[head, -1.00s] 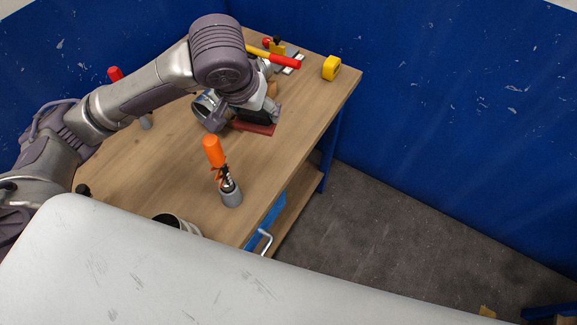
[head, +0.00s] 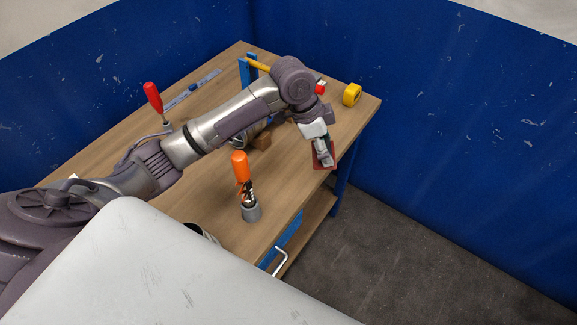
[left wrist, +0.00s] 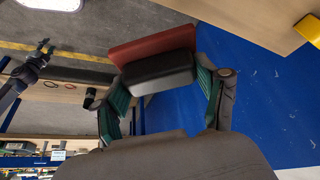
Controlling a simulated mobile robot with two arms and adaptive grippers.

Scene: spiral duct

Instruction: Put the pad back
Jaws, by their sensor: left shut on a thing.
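The pad is a dark block with a red-brown face. In the head view, the pad (head: 330,164) is at the table's right edge, in my left gripper (head: 322,148). In the left wrist view, the pad's red face (left wrist: 152,45) and dark body (left wrist: 158,73) are between the two green-lined fingers of my left gripper (left wrist: 160,82), which is shut on it. I cannot tell whether the pad touches the table.
On the wooden table (head: 205,180), an orange-handled tool (head: 240,167) stands in a grey holder (head: 250,212). A red-handled tool (head: 152,96) is at the left. A yellow tape measure (head: 352,94) sits at the far right corner. Blue walls (head: 440,100) border the table.

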